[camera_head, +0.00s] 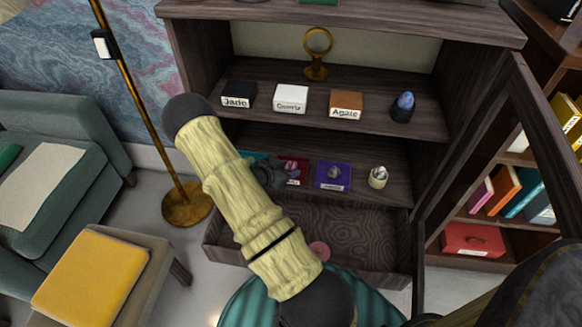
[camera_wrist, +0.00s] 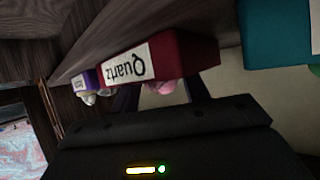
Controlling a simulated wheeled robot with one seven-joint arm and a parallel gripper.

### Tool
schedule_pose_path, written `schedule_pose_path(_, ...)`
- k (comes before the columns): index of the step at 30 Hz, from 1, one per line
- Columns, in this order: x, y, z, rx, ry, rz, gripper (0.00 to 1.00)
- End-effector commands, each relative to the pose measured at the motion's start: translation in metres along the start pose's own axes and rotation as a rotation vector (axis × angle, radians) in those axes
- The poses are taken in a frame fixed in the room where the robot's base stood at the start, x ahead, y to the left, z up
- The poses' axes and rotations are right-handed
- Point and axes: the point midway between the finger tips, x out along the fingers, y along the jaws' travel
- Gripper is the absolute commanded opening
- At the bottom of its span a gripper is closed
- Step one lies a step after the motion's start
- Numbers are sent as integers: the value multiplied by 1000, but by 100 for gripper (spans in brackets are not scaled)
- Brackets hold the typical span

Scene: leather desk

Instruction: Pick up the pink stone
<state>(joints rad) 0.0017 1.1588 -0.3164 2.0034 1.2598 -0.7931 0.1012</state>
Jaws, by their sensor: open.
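The pink stone (camera_wrist: 163,87) sits at the red box labelled Quartz (camera_wrist: 185,55); the wrist view is turned, so the label reads upside down. My gripper (camera_wrist: 160,97) is open, with one dark finger on each side of the stone. I cannot tell whether the fingers touch it. In the head view, my gripper (camera_head: 279,176) reaches into the lower shelf beside the red box (camera_head: 300,166). The pink stone (camera_head: 292,167) is small and partly hidden there.
A purple box (camera_head: 333,184) with a grey stone stands to the right, then a small pale cup (camera_head: 378,180). A teal box (camera_wrist: 275,30) is on the other side. The upper shelf (camera_head: 300,118) is above my arm. A drawer (camera_head: 365,255) with a flat pink round thing (camera_head: 320,250) is open below.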

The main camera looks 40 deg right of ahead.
Motion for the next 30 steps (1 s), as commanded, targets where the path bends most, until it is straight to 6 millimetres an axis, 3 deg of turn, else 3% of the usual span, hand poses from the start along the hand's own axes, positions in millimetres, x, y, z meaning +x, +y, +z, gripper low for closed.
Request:
schedule_pose_path(1,0,0,0,0,0,0,45)
schedule_pose_path(6,0,0,0,0,0,0,15)
schedule_pose_path(17,-4,2,-6,0,1,0,15)
schedule_pose_path(30,-38,8,-64,-1,0,2,15)
